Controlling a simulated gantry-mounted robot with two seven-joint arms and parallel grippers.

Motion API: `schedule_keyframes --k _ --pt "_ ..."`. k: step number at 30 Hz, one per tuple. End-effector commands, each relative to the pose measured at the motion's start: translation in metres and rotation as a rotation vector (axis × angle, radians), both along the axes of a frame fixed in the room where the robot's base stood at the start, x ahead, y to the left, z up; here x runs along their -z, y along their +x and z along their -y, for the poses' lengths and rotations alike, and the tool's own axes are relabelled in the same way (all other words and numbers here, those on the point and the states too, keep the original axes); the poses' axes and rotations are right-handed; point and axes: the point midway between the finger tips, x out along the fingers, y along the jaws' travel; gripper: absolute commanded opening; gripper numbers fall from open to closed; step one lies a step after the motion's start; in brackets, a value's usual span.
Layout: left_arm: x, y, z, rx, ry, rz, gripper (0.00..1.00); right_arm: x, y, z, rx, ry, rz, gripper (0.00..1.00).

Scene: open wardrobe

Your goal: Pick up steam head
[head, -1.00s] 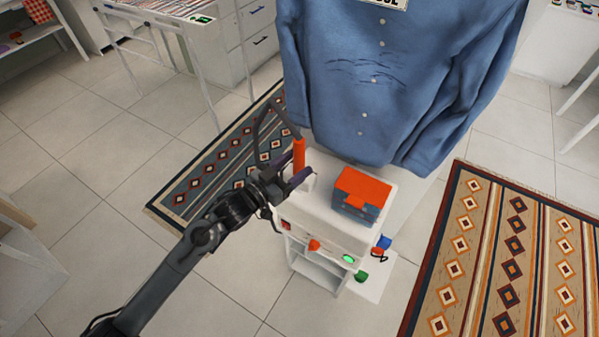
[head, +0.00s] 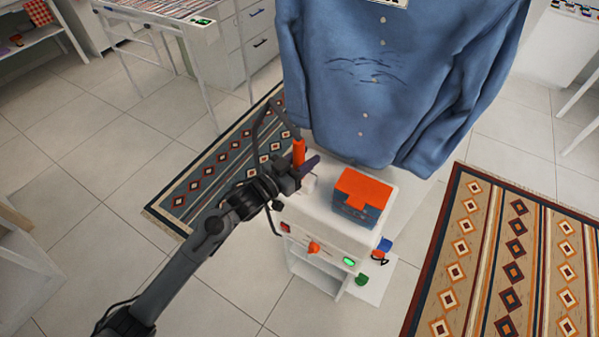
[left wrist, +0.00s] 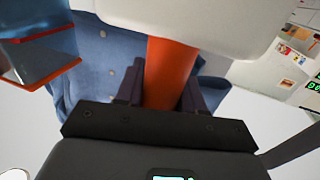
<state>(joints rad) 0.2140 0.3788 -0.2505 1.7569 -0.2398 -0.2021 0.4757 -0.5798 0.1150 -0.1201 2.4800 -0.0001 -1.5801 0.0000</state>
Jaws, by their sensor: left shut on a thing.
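The steam head's orange handle (head: 299,152) stands upright at the left side of the white steamer unit (head: 327,217). A dark hose loops up and over to its left. My left gripper (head: 305,172) is shut on this handle. In the left wrist view the orange handle (left wrist: 169,75) runs between my two dark fingers (left wrist: 162,88), below a large white part (left wrist: 180,22). The fingers hide part of the handle. My right gripper is not in view.
An orange-topped blue box (head: 361,197) sits on the steamer. A blue wrinkled shirt (head: 385,85) hangs behind it. Patterned rugs lie left (head: 215,168) and right (head: 505,255). A white rack (head: 160,30) stands at the back left.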

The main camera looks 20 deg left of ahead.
Motion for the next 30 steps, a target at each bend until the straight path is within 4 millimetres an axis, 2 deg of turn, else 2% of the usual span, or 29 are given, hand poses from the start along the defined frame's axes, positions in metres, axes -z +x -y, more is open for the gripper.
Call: schedule_keyframes --k 9,13,26,30 --pt "-0.002 0.000 0.000 0.000 0.000 0.003 0.00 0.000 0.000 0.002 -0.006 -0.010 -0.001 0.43" --pt "-0.011 0.000 0.000 0.000 -0.001 0.004 0.00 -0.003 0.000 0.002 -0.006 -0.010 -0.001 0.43" --pt "-0.081 0.000 0.000 0.001 -0.002 0.006 0.00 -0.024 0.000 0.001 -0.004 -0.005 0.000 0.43" --pt "-0.104 -0.003 0.006 0.032 0.001 0.007 0.00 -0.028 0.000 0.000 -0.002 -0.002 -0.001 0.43"
